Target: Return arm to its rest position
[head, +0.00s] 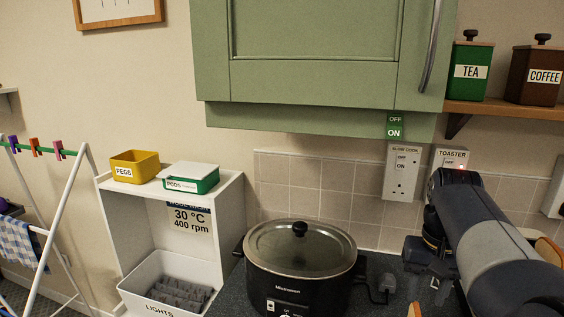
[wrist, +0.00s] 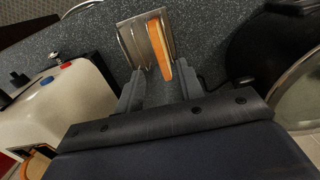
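My arm reaches in from the lower right of the head view, in front of the tiled wall and over the dark worktop. In the wrist view my gripper (wrist: 158,72) is open, its two grey fingers apart with nothing between them. Just beyond the fingertips a metal toast rack (wrist: 129,42) stands on the speckled worktop, holding a slice of toast (wrist: 160,48). The rack and toast appear apart from the fingers. In the head view my fingers cannot be made out.
A black slow cooker (head: 298,287) with a glass lid stands left of my arm. A cream toaster (wrist: 75,100) is at the left of the wrist view. The green cupboard (head: 315,70) and a shelf (head: 500,108) with tins overhang. Switched sockets (head: 402,172) are behind.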

